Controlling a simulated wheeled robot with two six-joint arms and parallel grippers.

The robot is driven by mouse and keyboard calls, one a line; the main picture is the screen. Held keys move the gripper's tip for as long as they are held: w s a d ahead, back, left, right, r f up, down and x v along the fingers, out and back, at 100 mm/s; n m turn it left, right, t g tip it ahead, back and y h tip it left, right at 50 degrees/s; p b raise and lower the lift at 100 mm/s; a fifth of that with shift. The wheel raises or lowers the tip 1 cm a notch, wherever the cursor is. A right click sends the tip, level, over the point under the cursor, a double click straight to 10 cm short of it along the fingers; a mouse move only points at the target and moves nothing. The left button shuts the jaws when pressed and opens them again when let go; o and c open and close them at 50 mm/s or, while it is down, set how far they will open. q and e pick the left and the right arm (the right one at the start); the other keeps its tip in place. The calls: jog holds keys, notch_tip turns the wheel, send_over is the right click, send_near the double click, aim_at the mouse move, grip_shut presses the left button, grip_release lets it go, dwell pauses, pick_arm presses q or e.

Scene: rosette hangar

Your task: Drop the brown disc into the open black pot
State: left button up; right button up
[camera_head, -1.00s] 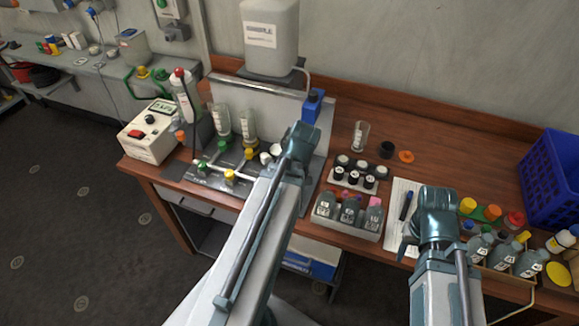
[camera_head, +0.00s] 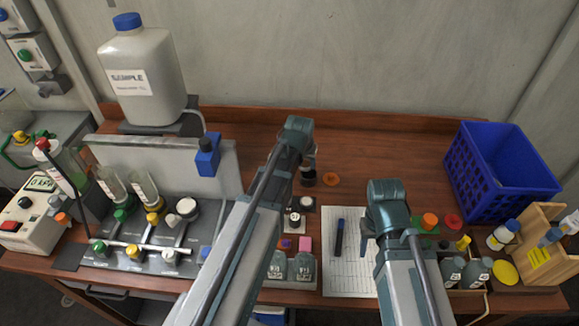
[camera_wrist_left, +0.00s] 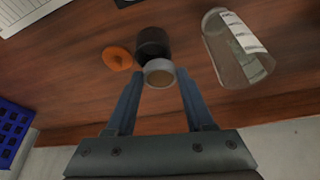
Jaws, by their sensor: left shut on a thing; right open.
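The brown disc (camera_wrist_left: 160,76) shows in the left wrist view as a round brown face inside a pale grey rim. My left gripper (camera_wrist_left: 160,80) is shut on it, one fingertip at each side. The open black pot (camera_wrist_left: 153,43) stands just beyond the disc, which overlaps its near edge in that view. I cannot tell the height between them. In the head view my left gripper (camera_head: 306,160) is over the black pot (camera_head: 308,180) and partly hides it. My right gripper (camera_head: 370,238) is open over the paper sheet.
An orange lid (camera_head: 331,179) lies beside the pot. A clear glass beaker (camera_wrist_left: 236,48) stands close on its other side. Dark bottles (camera_head: 290,265) stand nearer me, and a blue crate (camera_head: 500,180) is at the right. The table behind the pot is clear.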

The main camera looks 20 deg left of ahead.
aim_at(308, 166)
pick_arm(q)
jog(key=shift+w+d+m, duration=0.3)
jog(key=shift+w+d, duration=0.2)
jog(key=shift+w, duration=0.2)
pick_arm(e)
jog(key=shift+w, duration=0.35)
pick_arm(q)
jog(key=shift+f, duration=0.1)
pick_arm(e)
jog(key=shift+f, duration=0.15)
pick_arm(q)
jog(key=shift+f+b, duration=1.65)
jog(key=shift+b, duration=0.1)
pick_arm(e)
jog(key=shift+f, duration=1.65)
pick_arm(q)
jog(key=shift+f+b, duration=0.3)
pick_arm(e)
jog(key=shift+f, duration=0.3)
pick_arm(q)
jog(key=o, duration=1.6)
jog(key=shift+r, duration=0.2)
pick_arm(e)
jog(key=shift+r, duration=0.15)
